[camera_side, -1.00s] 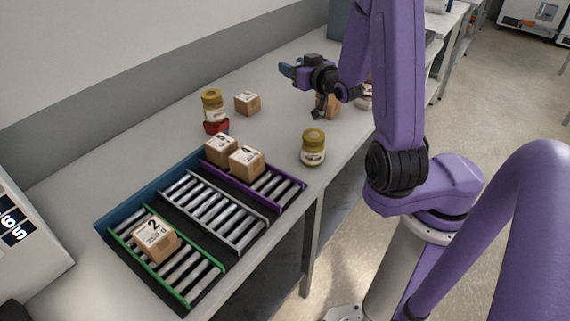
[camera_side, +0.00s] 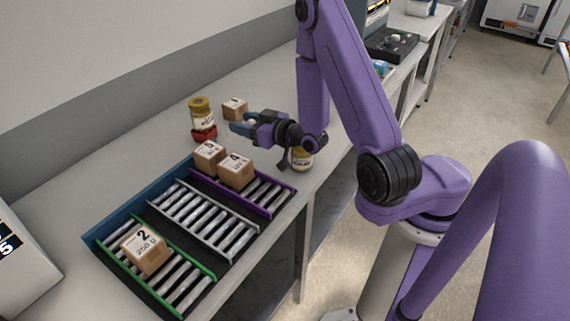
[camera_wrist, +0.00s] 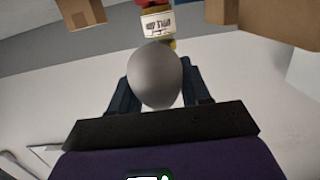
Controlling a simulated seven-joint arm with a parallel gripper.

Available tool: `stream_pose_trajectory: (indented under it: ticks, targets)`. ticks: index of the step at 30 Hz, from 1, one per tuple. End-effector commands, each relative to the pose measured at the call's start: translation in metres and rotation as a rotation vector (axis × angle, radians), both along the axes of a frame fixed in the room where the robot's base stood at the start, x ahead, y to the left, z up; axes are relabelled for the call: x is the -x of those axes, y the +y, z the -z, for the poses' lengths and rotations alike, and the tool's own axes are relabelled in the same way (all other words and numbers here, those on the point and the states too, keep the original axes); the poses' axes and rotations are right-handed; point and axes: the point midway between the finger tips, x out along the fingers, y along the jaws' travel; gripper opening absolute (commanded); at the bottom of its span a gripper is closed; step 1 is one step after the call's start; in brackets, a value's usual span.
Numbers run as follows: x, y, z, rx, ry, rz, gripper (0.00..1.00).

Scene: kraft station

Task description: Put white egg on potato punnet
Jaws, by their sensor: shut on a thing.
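The white egg (camera_wrist: 155,75) shows greyish in the wrist view, held between the two dark fingers of my gripper (camera_wrist: 160,95). My gripper is shut on it. In the side view my gripper (camera_side: 243,125) hangs above the table, just in front of a small carton and to the right of a yellow-lidded jar. The egg is hardly visible there, mostly hidden by the fingers. I cannot make out a potato punnet in either view.
The yellow-lidded jar (camera_side: 202,116) stands on a red object (camera_side: 204,134). The small carton (camera_side: 235,107) is beside it. Another jar (camera_side: 302,160) is partly hidden by my wrist. A roller rack (camera_side: 205,218) holds numbered boxes (camera_side: 236,170) and box 2 (camera_side: 144,250); its middle lane is empty.

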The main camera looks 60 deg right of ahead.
Motion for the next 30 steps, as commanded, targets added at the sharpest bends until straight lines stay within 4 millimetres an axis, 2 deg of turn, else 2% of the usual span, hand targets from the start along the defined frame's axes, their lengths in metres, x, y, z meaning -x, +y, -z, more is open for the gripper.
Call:
stream_pose_trajectory:
  ticks: [18,26,30]
  targets:
    - [0.000,0.000,-0.070,0.003,-0.005,-0.002,0.30]
    - [0.021,-0.060,-0.068,0.001,-0.001,0.110,0.30]
    - [0.041,-0.100,-0.068,0.000,-0.002,0.190,0.30]
